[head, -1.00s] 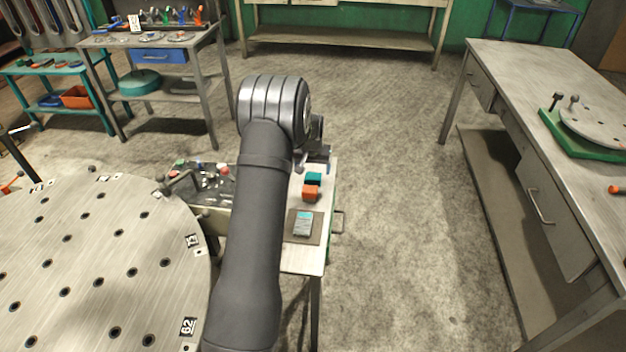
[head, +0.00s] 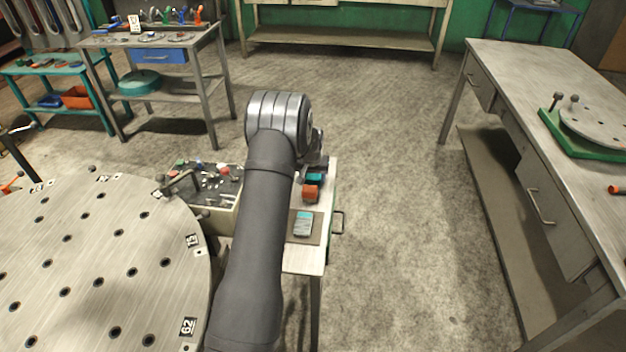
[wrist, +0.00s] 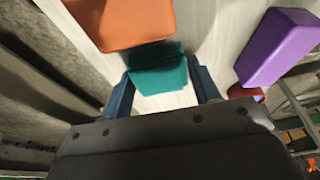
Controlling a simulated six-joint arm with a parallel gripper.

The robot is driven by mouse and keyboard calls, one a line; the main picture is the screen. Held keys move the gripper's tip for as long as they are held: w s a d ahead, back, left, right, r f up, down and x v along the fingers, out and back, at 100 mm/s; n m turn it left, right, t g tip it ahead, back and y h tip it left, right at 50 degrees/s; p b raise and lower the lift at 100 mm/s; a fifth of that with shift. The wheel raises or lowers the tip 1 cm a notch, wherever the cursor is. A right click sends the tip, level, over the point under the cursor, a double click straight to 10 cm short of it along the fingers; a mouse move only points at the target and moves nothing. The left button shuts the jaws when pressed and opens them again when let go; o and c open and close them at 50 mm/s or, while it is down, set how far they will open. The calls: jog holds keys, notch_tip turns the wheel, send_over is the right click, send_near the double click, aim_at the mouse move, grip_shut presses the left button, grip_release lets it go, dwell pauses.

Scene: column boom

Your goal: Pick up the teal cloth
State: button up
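The teal cloth (wrist: 158,70) looks like a small folded stack on the pale table top in the wrist view. In the head view the teal cloth (head: 315,178) shows just beyond the orange-red block, partly hidden by my gripper. My gripper (wrist: 161,76) has its two blue fingers apart, one on each side of the cloth. It is open; whether the fingers touch the cloth's sides I cannot tell. In the head view its fingers are hard to make out.
An orange block (wrist: 120,22) lies close to the cloth, and a purple block (wrist: 280,47) lies to the right. On the narrow table (head: 302,262) a grey device (head: 303,222) rests on a dark mat. A box of small parts (head: 222,215) and a round perforated table (head: 100,250) stand left.

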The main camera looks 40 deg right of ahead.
aim_at(317, 175)
jog(key=shift+c, duration=1.3)
jog(key=shift+r, duration=0.55)
jog(key=r, duration=0.2)
jog(key=s+r, duration=0.1)
jog(key=shift+s+d+r, duration=0.1)
jog(key=shift+d+r, duration=0.15)
jog(key=shift+r, duration=0.15)
jog(key=s+r, duration=0.2)
jog(key=s, duration=0.1)
jog(key=s+d+r, duration=0.1)
jog(key=s+r, duration=0.1)
jog(key=s, duration=0.1)
jog(key=s+d+r, duration=0.1)
jog(key=s+r, duration=0.1)
jog(key=s, duration=0.2)
jog(key=shift+d, duration=0.25)
